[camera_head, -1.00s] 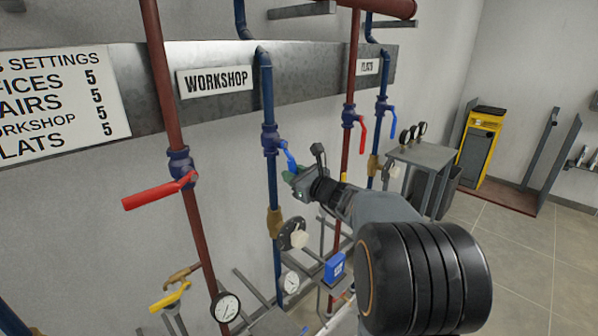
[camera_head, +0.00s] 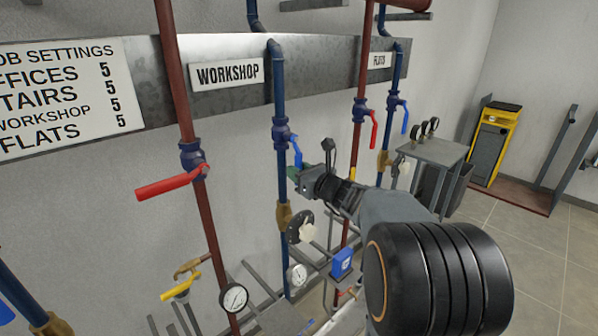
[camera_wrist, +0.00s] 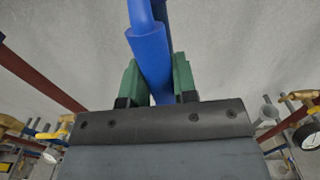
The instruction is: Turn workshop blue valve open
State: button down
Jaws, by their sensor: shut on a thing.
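The workshop blue valve (camera_head: 282,135) sits on the blue pipe below the WORKSHOP sign (camera_head: 228,74). Its blue handle (camera_head: 297,151) hangs down and slightly to the right, close to the line of the pipe. My gripper (camera_head: 298,171) is at the lower end of this handle, reaching in from the right. In the wrist view the blue handle (camera_wrist: 150,58) lies between the two green fingers of my gripper (camera_wrist: 157,76), which is shut on it. The handle's lower tip is partly hidden by the fingers in the head view.
A red-handled valve (camera_head: 172,182) is on the red pipe to the left. Another red handle (camera_head: 374,129) and a blue handle (camera_head: 405,120) are to the right. A dark round handwheel (camera_head: 299,226) and a gauge (camera_head: 297,275) are below my gripper.

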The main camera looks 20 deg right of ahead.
jog(key=c, duration=0.9)
grip_release()
jog(key=v, duration=1.4)
jog(key=shift+b, duration=0.4)
jog(key=shift+w, duration=0.1)
